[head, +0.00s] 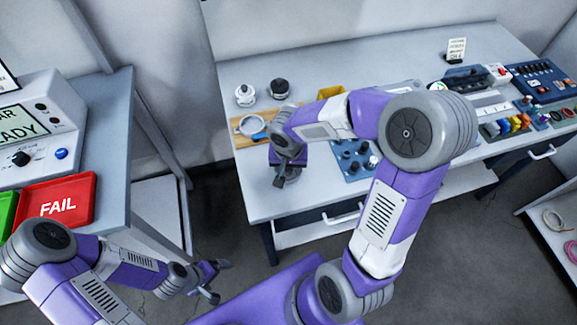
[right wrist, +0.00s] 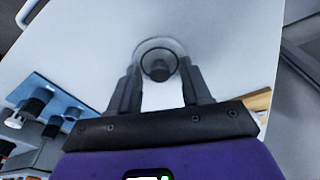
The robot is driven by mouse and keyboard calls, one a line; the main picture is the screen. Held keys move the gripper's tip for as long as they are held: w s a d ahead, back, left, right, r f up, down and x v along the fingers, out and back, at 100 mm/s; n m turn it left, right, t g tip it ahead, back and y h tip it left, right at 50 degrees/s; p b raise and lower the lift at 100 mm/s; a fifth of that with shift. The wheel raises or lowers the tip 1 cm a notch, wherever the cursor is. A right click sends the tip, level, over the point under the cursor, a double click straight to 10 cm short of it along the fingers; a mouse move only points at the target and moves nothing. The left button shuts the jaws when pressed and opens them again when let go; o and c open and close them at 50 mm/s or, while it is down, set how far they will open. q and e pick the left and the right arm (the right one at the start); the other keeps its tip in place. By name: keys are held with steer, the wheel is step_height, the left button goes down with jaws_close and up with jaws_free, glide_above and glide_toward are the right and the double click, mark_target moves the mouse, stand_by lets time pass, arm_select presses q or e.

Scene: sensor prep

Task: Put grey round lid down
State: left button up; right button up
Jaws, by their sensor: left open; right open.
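A grey round lid (right wrist: 158,47) with a dark knob at its middle shows in the right wrist view, over the pale table top. My right gripper (right wrist: 160,80) is open, with one finger on each side of the lid's near part. I cannot tell whether the fingers touch it. In the head view my right gripper (head: 283,172) is low over the front left of the workbench, and I cannot make out the lid there. My left gripper (head: 212,281) is open and empty, away from the bench over the floor.
A wooden board (head: 240,140) with a round strainer (head: 252,125) lies behind my right gripper, with two jars (head: 244,95) (head: 279,88) beyond. A blue rack (head: 352,158) with dark knobs is to the right. The bench's front left is clear. A red FAIL tray (head: 58,203) is at left.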

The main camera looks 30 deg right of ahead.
mark_target(288, 179)
arm_select(q)
step_height(288, 179, up, 4)
steer(key=p, duration=0.3)
steer(key=shift+p, duration=0.4)
arm_select(e)
step_height(288, 179, up, 12)
steer(key=s, duration=0.1)
steer(key=shift+s+a, duration=0.15)
steer(key=shift+a, duration=0.2)
